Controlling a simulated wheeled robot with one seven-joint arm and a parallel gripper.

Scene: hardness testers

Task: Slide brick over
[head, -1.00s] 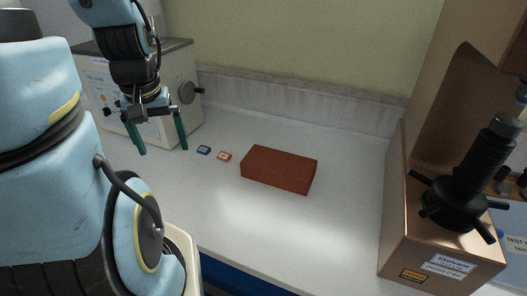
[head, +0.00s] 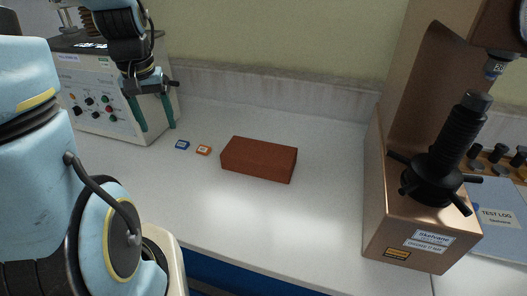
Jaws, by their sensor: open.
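A reddish-brown brick (head: 258,160) lies flat on the white bench top, near the middle of the head view. My gripper (head: 157,127) is to the left of the brick, in front of a grey control box. Its two dark green fingers are spread apart with nothing between them. The gripper is apart from the brick, and its exact height above the bench is hard to tell. The whole brick is visible.
A small blue block (head: 182,145) and a small orange block (head: 203,150) lie between gripper and brick. A grey control box (head: 98,113) stands behind my gripper. A copper-coloured hardness tester (head: 412,225) stands at right, beside a test log (head: 495,216). Bench between brick and tester is clear.

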